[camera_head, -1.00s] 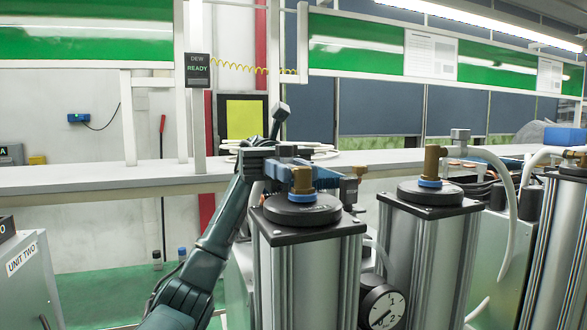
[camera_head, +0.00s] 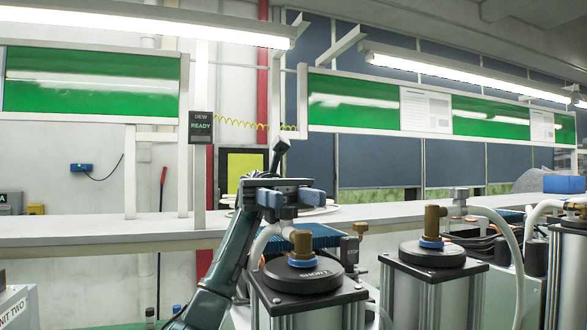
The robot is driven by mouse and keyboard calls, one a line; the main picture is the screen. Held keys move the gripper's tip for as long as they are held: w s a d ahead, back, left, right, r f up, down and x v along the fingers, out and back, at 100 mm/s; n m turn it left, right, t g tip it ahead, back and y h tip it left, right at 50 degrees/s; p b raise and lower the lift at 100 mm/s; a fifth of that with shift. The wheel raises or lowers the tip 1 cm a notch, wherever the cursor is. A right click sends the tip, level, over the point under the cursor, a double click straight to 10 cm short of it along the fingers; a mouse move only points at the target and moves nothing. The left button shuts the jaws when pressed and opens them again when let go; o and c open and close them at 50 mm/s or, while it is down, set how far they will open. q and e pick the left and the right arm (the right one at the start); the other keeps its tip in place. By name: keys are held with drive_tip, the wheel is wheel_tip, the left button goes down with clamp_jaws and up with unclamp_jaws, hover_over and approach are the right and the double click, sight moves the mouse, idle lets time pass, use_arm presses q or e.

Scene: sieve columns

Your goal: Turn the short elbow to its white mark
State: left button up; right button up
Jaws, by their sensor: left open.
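The short elbow (camera_head: 302,244) is a brass fitting with a blue collar. It stands upright on a round black cap (camera_head: 318,275) lettered SHORT, on top of the nearer metal column. My left gripper (camera_head: 291,198) is open, with its two blue-grey fingers apart and nothing between them. In the picture it is above the elbow and apart from it. I cannot make out the white mark. My right gripper is out of view.
A second column with a brass elbow (camera_head: 433,222) and black cap stands to the right. A pale hose (camera_head: 505,235) arches beside it. Behind are a blue finned block (camera_head: 322,236), a small brass fitting (camera_head: 361,229) and a long white shelf (camera_head: 90,228).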

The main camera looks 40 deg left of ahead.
sight(294, 227)
use_arm(q)
wheel_tip(294, 227, up, 5)
drive_tip(key=shift+r, duration=0.15)
idle(0.7)
